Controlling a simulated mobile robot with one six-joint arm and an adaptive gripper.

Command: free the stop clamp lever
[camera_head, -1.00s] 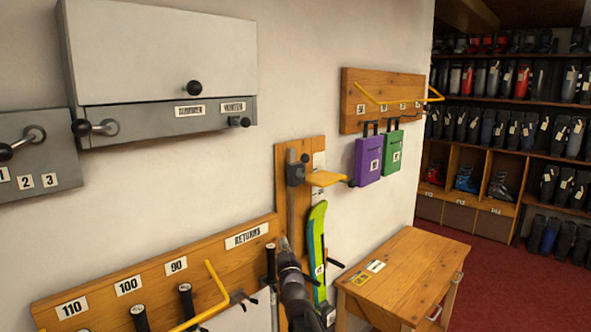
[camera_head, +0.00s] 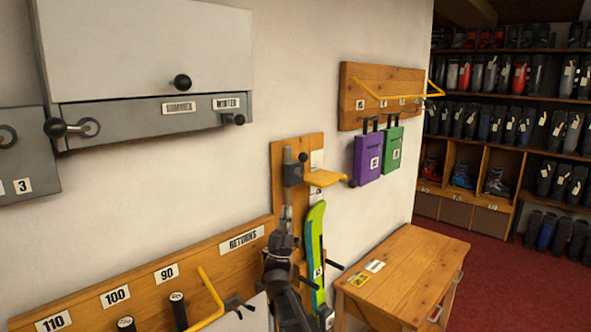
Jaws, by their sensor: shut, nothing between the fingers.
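The stop clamp (camera_head: 293,174) is a grey block on the upright wooden board, with a yellow stop plate (camera_head: 325,178) reaching out to its right. A small dark knob (camera_head: 303,157) sits at the top of the clamp, and another dark knob (camera_head: 352,183) shows past the plate's right end. I cannot tell which of them belongs to the clamp lever. My wrist hides the lower part of the board.
A green ski (camera_head: 316,245) stands close right of my gripper. The returns rack (camera_head: 215,262) with pegs and a yellow bar (camera_head: 211,292) lies left. A wooden bench (camera_head: 405,265) stands right. Purple (camera_head: 367,158) and green boxes (camera_head: 392,148) hang above it. A grey cabinet (camera_head: 150,50) is upper left.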

